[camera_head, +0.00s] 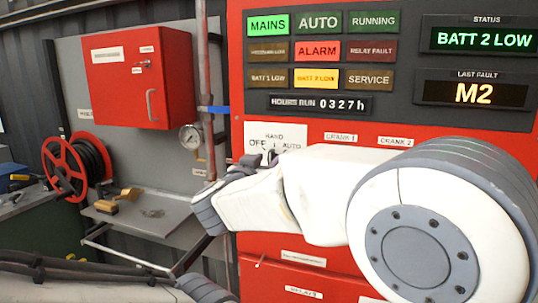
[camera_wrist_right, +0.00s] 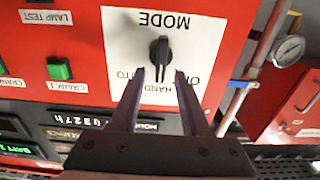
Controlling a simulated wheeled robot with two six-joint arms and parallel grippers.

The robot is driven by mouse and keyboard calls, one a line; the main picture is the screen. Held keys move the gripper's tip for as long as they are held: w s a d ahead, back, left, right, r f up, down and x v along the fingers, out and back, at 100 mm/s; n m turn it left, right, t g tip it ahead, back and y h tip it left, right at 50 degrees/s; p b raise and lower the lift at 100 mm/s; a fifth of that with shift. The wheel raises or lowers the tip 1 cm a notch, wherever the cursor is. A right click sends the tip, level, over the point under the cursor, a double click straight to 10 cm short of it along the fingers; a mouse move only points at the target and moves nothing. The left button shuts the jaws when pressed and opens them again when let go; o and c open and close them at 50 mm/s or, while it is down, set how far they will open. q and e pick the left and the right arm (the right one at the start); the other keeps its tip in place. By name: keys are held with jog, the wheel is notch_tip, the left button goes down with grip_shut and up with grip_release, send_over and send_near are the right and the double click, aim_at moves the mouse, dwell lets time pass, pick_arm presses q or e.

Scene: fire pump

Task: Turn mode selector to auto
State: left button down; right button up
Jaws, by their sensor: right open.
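The mode selector (camera_wrist_right: 160,52) is a black knob on a white plate (camera_wrist_right: 118,30) marked MODE, HAND, OFF and AUTO. The right wrist view shows it upside down, with the knob's long bar upright in the picture, in line with the HAND label. My right gripper (camera_wrist_right: 159,76) is open, its two fingers on either side of the knob's lower end in that view, with gaps on both sides. How deep the fingers reach is unclear. In the head view my right gripper (camera_head: 258,163) is in front of the plate (camera_head: 262,132), and the knob is mostly hidden.
Above the plate are an hours counter (camera_head: 318,104) and lit indicators, with AUTO (camera_head: 318,22) dark green. A green CRANK 1 button (camera_wrist_right: 59,68) sits beside the plate. A vertical pipe (camera_head: 203,60) and pressure gauge (camera_head: 191,137) stand left of the panel.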

jog(key=shift+x, duration=1.2)
grip_shut()
jog(key=shift+m, duration=0.3)
jog(key=m+b, duration=0.2)
jog(key=m, duration=0.1)
jog(key=m+b, duration=0.2)
jog(key=m, duration=0.1)
jog(key=d+m+b, duration=0.1)
jog(key=m+b, duration=0.1)
jog(key=m, duration=0.1)
jog(key=shift+s+f, duration=0.2)
jog(key=shift+f, duration=0.1)
jog(key=shift+d, duration=0.1)
